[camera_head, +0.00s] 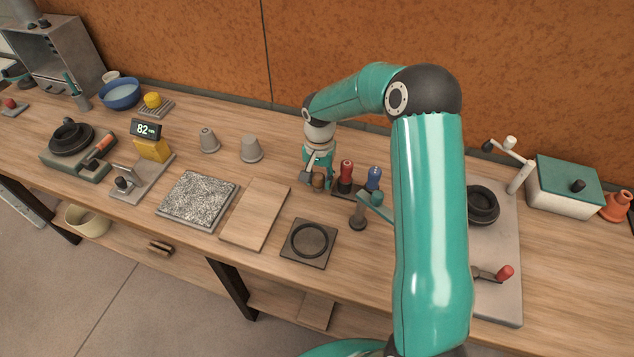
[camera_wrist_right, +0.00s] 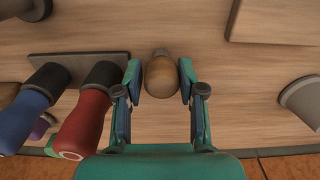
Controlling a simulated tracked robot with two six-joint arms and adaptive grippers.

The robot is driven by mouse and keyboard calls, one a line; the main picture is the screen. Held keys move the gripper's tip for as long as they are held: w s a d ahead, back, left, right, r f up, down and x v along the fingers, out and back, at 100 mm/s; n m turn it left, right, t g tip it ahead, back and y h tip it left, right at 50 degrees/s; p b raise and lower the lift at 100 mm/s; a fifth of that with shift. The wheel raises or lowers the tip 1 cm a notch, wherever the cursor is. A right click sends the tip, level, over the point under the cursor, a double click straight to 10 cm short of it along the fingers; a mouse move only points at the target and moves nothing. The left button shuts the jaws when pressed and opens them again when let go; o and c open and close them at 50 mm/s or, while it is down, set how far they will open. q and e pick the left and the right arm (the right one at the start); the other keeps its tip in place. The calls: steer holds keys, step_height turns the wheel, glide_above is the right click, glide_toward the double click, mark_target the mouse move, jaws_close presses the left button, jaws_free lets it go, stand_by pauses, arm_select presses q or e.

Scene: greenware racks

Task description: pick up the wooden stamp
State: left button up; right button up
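The wooden stamp (camera_wrist_right: 161,76) shows in the right wrist view as a brown, rounded knob between the two fingers. My right gripper (camera_wrist_right: 161,82) has its pads close against both sides of it, with almost no gap, and looks shut on it. In the head view the stamp (camera_head: 319,181) is a small brown shape at the fingertips of my right gripper (camera_head: 317,176), low over the bench. Its lower part is hidden, and I cannot tell whether it touches the bench. My left gripper is not in view.
Red (camera_head: 346,173) and blue (camera_head: 374,177) handled tools stand in a dark holder close beside the gripper. A wooden board (camera_head: 256,214), a square plate with a ring (camera_head: 309,243) and two grey cups, one here (camera_head: 251,150), are nearby. The wall (camera_head: 330,50) is behind.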

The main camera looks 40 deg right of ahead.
mark_target(319, 175)
jaws_close()
step_height(319, 175, up, 20)
steer(key=b, duration=0.1)
steer(key=shift+b, duration=0.4)
